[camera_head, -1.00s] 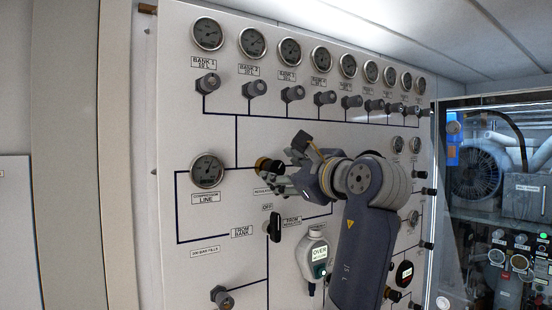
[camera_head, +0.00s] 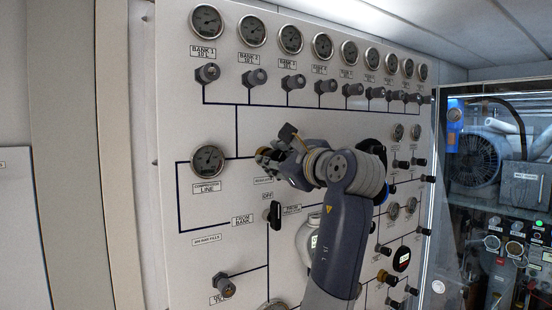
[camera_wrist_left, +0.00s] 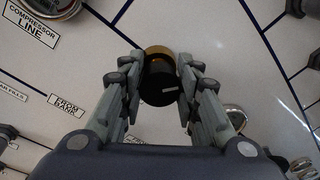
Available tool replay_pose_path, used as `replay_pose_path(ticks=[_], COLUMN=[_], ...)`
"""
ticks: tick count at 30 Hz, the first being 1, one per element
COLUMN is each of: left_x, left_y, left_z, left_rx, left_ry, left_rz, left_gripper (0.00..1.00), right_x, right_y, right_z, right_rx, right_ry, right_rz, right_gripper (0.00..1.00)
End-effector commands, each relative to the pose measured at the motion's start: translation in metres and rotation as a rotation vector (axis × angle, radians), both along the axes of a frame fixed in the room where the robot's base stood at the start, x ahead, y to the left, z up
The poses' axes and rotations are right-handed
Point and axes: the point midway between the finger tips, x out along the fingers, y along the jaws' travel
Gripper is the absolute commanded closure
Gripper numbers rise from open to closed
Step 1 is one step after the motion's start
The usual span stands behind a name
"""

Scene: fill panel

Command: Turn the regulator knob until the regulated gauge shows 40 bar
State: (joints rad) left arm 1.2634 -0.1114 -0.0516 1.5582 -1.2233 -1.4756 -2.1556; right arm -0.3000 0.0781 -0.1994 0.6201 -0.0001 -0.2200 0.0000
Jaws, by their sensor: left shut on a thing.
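The regulator knob (camera_wrist_left: 160,84) is black with a brass-coloured collar, as the left wrist view shows. My left gripper (camera_wrist_left: 161,90) has its fingers on both sides of it and is shut on it. In the head view my left gripper (camera_head: 266,158) is at the panel, right of the compressor line gauge (camera_head: 208,162), and its fingers largely cover the knob. I cannot make out a gauge labelled as regulated; my arm hides part of the panel. My right gripper is not in view.
The white panel (camera_head: 222,130) has a row of bank gauges (camera_head: 252,31) with valve knobs (camera_head: 254,78) beneath. A black selector handle (camera_head: 275,211) sits below my gripper. A glass-fronted cabinet (camera_head: 485,200) stands at the right.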

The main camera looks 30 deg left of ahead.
Motion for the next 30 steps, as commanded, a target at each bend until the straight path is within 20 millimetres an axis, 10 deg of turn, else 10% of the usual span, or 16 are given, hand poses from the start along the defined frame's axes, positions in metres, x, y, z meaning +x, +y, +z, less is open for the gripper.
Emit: replay_pose_path(ticks=[14,15,18,30], left_x=[0.0008,0.0008,0.0008,-0.002], left_y=[-0.0003,-0.0004,-0.0004,-0.0063], left_z=[0.0002,0.0002,0.0002,0.0005], left_rx=[0.043,0.042,0.042,0.042], left_ry=[0.102,0.101,0.101,0.1], left_rz=[-0.001,-0.001,-0.001,-0.002], left_gripper=[0.94,0.65,0.49,0.49], right_x=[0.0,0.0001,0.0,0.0], right_y=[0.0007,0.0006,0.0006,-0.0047], right_z=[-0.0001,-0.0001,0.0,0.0], right_rx=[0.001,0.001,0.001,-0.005], right_ry=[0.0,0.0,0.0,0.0], right_rz=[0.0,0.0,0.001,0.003], right_gripper=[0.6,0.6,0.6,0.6])
